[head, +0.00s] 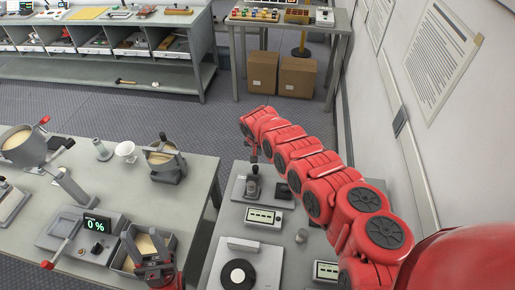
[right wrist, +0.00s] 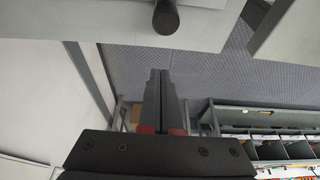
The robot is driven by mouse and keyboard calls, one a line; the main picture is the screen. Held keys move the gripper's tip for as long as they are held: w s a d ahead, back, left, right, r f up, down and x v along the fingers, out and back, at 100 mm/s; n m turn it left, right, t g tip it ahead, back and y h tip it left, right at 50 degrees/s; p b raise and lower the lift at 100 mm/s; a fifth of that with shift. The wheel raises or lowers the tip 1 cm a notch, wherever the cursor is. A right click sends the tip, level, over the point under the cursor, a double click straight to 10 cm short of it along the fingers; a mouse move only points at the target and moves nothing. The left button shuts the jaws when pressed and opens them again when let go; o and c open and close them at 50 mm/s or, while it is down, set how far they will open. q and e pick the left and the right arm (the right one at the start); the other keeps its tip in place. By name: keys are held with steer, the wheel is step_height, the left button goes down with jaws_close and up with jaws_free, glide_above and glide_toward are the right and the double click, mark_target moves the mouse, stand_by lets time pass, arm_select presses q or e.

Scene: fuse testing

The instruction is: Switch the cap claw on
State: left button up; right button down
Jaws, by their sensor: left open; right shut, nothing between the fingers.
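I cannot tell for certain which thing is the cap claw. A small upright device with a dark knob or lever (head: 254,183) stands on a light plate on the right bench. In the right wrist view a dark rounded knob end (right wrist: 166,17) shows at the top edge, beyond my right gripper (right wrist: 164,74) and apart from it. The right gripper is shut and empty, its fingers together. In the head view my red right arm reaches over the right bench and its fingers are mostly hidden. My left gripper (head: 158,266) is open at the bottom, over a grey bin (head: 121,262).
Beside the knobbed device is a box with a display (head: 264,215). A machine with a dark disc (head: 237,275) and another display box (head: 326,271) stand nearer. The left bench (head: 201,199) holds a 0 % display unit (head: 95,224) and bowls. A wall closes the right side.

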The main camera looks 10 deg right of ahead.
mark_target(254, 175)
steer(key=shift+f, duration=0.6)
steer(key=shift+d+r, duration=0.1)
steer(key=shift+r, duration=0.1)
steer(key=shift+s+p, duration=0.15)
steer(key=shift+p, duration=0.4)
steer(key=shift+s+a+r+p, duration=0.1)
steer(key=shift+s+a+p, duration=0.1)
steer(key=shift+s+p, duration=0.25)
steer(key=shift+s+a+p, duration=0.2)
steer(key=shift+s+p, duration=0.2)
steer(key=shift+s, duration=0.05)
steer(key=shift+s+a+p, duration=0.35)
steer(key=shift+s+p, duration=0.1)
steer(key=shift+s, duration=0.15)
steer(key=shift+f, duration=0.2)
